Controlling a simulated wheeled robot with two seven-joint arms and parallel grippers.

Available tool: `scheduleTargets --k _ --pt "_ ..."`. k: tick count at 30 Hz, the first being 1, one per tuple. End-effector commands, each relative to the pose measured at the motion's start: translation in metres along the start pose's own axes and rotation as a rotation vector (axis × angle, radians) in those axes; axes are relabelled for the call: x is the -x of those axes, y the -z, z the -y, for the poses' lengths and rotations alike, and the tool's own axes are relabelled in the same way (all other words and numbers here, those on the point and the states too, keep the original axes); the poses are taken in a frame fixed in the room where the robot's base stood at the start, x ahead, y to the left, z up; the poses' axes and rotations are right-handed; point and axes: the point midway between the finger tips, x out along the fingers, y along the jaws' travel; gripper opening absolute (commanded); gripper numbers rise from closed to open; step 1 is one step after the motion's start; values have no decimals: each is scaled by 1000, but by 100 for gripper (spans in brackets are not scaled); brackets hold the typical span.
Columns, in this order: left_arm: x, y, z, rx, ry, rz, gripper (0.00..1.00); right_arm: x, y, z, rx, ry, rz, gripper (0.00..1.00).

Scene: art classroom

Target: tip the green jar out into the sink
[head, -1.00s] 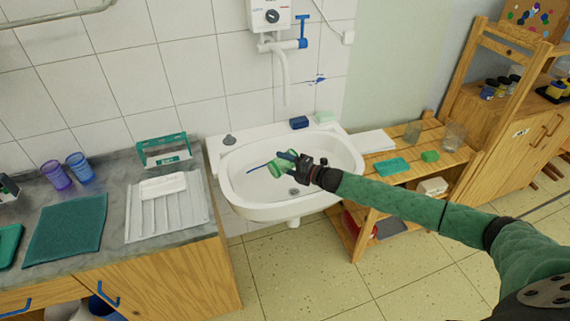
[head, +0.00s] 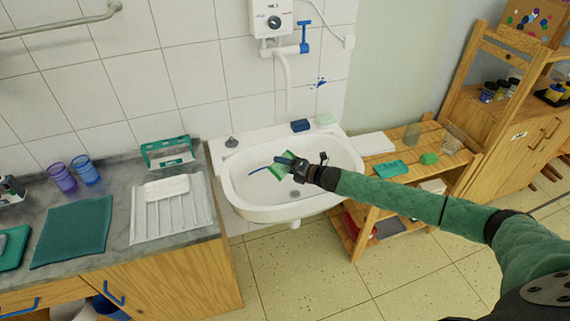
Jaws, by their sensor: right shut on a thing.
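The green jar (head: 276,171) is in my right gripper (head: 290,166), over the basin of the white sink (head: 240,205). The jar is tilted over toward the left. A thin blue streak (head: 259,170) shows at its left side, over the basin; I cannot tell whether it is liquid or a solid thing. My right gripper is shut on the jar, and its fingers hide part of it. The right arm reaches in from the right edge. My left gripper is not in view.
A grey counter (head: 115,190) with a white drying tray (head: 150,222) and two cups stands left of the sink. A blue tap and pipe (head: 286,80) hang above the sink.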

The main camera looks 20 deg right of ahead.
Motion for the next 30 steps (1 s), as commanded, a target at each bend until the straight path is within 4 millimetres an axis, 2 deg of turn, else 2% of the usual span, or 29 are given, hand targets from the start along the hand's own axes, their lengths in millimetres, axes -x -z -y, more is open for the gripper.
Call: scheduleTargets --k 23,30 --pt "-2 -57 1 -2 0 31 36 2 -5 -10 367 152 -1 27" --pt "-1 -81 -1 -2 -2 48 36 3 -7 -9 489 204 0 27"
